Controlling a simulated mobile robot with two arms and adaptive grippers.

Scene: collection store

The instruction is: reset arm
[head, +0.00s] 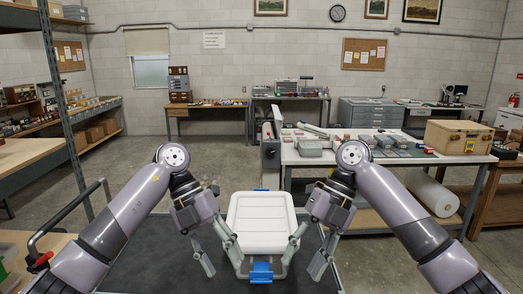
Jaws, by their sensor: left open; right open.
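My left gripper (218,254) is open and empty, to the left of a white lidded box (261,222) with blue clips. My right gripper (303,258) is open and empty, to the right of the same box. Both grippers point downward with fingers spread. The fingers come close to the box's sides; I cannot tell whether they touch it. The box rests upright on a dark grey surface (150,262).
A white workbench (455,158) with several small items and a tan case (460,137) stands ahead on the right. Metal shelving (62,110) stands on the left. Open concrete floor (135,155) lies ahead on the left.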

